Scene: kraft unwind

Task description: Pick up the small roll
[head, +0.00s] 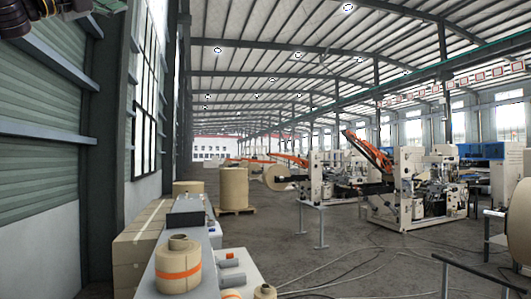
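Two small kraft rolls sit at the near end of the pale bench, both cut by the bottom edge. One small roll (265,292) has its round end and core showing. The other small roll (231,294) has an orange band and stands just left of it. A larger kraft roll (178,270) with an orange band stands upright further left, with a smaller kraft piece on top of it. A dark part in the top left corner seems to belong to my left arm or gripper (45,8); its fingers cannot be made out. My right gripper is out of view.
Grey cylinders (232,279) lie on the bench behind the small rolls. Cartons (135,245) are stacked on the left. Cables cross the floor on the right, near a dark rail (480,270).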

